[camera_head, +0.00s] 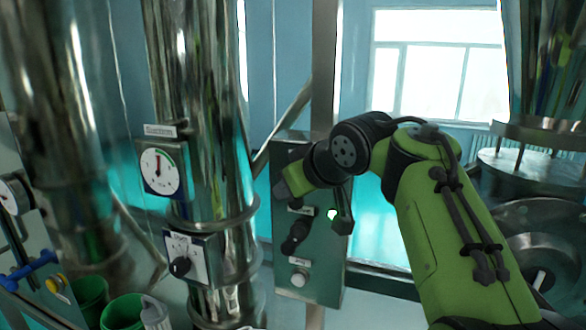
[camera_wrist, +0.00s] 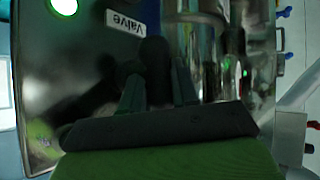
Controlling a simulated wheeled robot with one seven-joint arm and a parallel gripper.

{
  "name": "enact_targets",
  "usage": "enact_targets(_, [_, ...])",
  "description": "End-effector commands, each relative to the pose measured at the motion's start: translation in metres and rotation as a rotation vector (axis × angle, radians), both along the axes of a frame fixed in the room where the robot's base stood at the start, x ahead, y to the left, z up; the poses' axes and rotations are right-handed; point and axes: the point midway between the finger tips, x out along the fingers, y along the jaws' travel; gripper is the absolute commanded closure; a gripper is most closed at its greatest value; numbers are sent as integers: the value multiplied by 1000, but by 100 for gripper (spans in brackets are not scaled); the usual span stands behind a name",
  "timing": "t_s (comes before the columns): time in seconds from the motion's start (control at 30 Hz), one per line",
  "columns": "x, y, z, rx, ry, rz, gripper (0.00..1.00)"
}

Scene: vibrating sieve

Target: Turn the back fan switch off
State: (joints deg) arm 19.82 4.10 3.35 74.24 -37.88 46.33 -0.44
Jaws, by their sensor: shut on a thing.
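A grey-green control panel (camera_head: 322,270) stands upright right of the steel column. It carries a lit green lamp (camera_head: 333,214), a dark knob (camera_head: 295,237) and a pale round button (camera_head: 298,279). My gripper (camera_wrist: 157,72) shows in the wrist view with both fingers close around a dark handle-like part (camera_wrist: 155,52), shut on it. A blue strip (camera_wrist: 152,14) lies just beyond it, and a label reading "Valve" (camera_wrist: 125,22) sits beside it. In the head view my arm reaches the panel's upper part and hides it. I cannot read which switch is the back fan's.
A steel column (camera_head: 205,100) left of the panel bears a dial gauge (camera_head: 160,171) and a small box with a black knob (camera_head: 180,265). Green buckets (camera_head: 122,312) stand at lower left.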

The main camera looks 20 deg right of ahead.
Motion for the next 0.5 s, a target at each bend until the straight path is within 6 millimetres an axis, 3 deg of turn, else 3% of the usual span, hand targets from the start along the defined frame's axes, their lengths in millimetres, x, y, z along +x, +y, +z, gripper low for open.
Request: enact_targets(0.5, [2,3,0,-222,158,2,100])
